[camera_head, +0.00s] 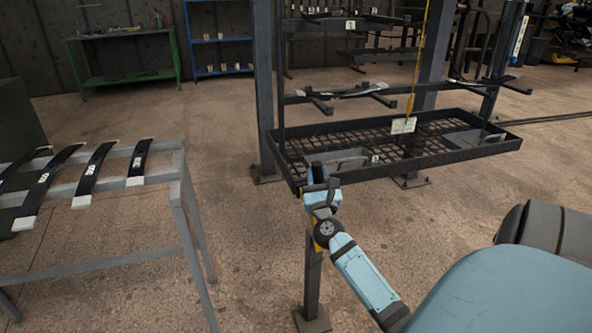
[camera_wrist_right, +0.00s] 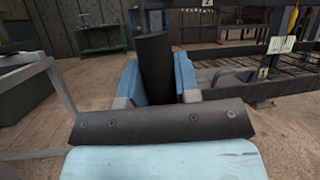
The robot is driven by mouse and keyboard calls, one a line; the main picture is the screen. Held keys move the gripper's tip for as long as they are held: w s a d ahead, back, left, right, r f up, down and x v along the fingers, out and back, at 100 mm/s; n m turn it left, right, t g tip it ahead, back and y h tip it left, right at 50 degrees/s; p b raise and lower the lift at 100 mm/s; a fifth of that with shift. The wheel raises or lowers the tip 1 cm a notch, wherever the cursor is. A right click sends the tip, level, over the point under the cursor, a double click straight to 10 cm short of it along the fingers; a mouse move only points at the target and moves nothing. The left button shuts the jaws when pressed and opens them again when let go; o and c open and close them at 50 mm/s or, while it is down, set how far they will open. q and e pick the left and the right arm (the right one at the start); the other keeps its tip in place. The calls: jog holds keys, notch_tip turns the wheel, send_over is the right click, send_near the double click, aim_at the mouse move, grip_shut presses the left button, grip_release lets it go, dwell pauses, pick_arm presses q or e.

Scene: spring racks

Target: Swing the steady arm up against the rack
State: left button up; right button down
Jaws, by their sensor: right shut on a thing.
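The rack (camera_head: 265,90) is a dark steel frame with a low mesh tray and bar shelves above it. My right gripper (camera_head: 322,188) is at the tray's near left corner, above a short floor post (camera_head: 312,270). In the right wrist view its blue fingers (camera_wrist_right: 157,85) are shut on an upright dark bar (camera_wrist_right: 154,60), which appears to be the steady arm. In the head view only a small dark end of the bar (camera_head: 318,171) shows above the fingers. Its lower part and its pivot are hidden. I cannot tell whether it touches the rack. My left gripper is not in view.
A grey metal stand (camera_head: 100,262) with several black curved leaf springs is at the left. A yellow strap with a white tag (camera_head: 403,125) hangs in front of the rack. A green table (camera_head: 125,78) stands at the back. The floor between stand and rack is clear.

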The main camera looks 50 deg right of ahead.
jog(key=d+m, duration=0.1)
jog(key=s+d, duration=0.1)
jog(key=shift+s+d+r+m+g+h, duration=0.1)
jog(key=shift+s+d+m+g+h, duration=0.2)
jog(key=shift+m+g+h, duration=0.1)
jog(key=shift+d, duration=0.1)
jog(key=c, duration=1.1)
grip_release()
jog(key=shift+o, duration=1.3)
jog(key=shift+s+d, duration=0.1)
jog(key=shift+s, duration=0.05)
